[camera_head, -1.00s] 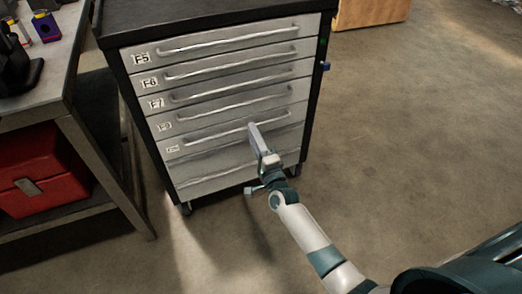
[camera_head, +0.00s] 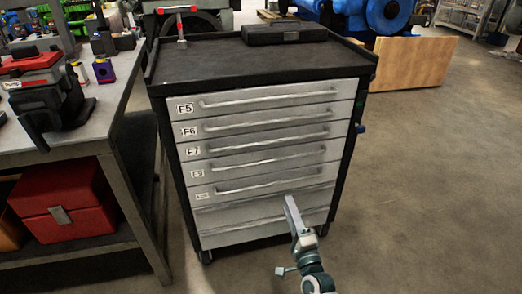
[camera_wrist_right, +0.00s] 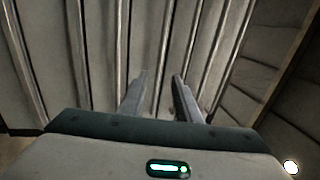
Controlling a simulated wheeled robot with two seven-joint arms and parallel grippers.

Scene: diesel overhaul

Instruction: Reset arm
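My right gripper (camera_head: 289,203) is in front of the lower drawers of a grey-fronted tool cabinet (camera_head: 262,157) with a black frame. Its tip shows just below the lowest labelled drawer's handle (camera_head: 262,184). The right wrist view shows its two fingers (camera_wrist_right: 158,90) apart, with nothing between them and the drawer handles beyond. Whether a finger touches the cabinet cannot be told. The drawers look shut. My left gripper is in neither view.
A workbench (camera_head: 88,143) with a dark vise-like tool (camera_head: 52,105) stands at left, a red toolbox (camera_head: 65,208) on its lower shelf. The cabinet's black top (camera_head: 225,58) holds a dark case (camera_head: 285,32). Floor (camera_head: 430,190) at right is clear.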

